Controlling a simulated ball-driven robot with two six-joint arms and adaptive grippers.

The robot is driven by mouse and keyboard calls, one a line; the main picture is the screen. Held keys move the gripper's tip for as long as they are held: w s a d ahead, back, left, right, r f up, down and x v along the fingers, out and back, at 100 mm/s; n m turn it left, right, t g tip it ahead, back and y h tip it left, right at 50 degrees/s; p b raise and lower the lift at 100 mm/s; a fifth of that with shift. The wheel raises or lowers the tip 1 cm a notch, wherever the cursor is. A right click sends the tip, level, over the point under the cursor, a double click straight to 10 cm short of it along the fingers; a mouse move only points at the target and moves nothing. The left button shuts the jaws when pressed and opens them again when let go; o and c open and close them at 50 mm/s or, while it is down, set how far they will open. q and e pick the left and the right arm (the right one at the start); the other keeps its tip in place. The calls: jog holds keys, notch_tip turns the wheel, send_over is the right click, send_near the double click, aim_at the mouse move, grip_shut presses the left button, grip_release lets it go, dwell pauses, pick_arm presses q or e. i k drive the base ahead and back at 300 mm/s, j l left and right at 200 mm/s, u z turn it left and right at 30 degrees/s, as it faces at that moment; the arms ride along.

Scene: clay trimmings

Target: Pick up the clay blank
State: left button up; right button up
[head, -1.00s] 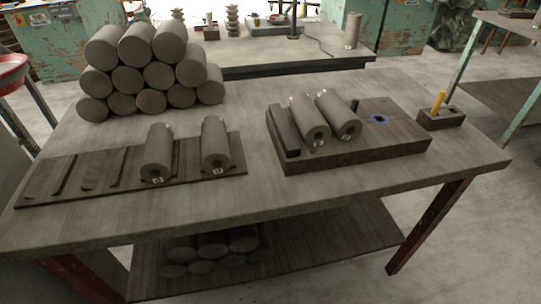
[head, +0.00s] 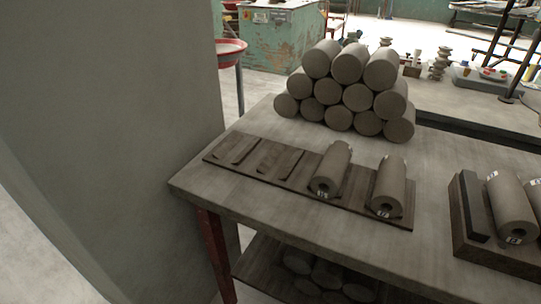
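Several grey clay cylinders lie stacked in a pyramid (head: 348,92) at the back of the table. Two clay cylinders with a hole in the end and small white labels, one on the left (head: 331,170) and one on the right (head: 387,187), lie on a dark slotted board (head: 270,160). More such labelled cylinders (head: 511,208) lie on a thick dark block (head: 487,250) at the right edge, partly cut off. I cannot tell which piece is the clay blank. Neither of my grippers is in view.
The grey table (head: 300,222) has bare room in front of the slotted board and between it and the block. A grey wall or pillar (head: 115,130) stands close at the left. More cylinders (head: 325,274) lie on the lower shelf. A red-topped stool (head: 232,50) stands behind.

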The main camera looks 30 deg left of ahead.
aim_at(326, 181)
jog(key=u, duration=0.55)
jog(key=z, duration=1.2)
jog(key=u, duration=1.2)
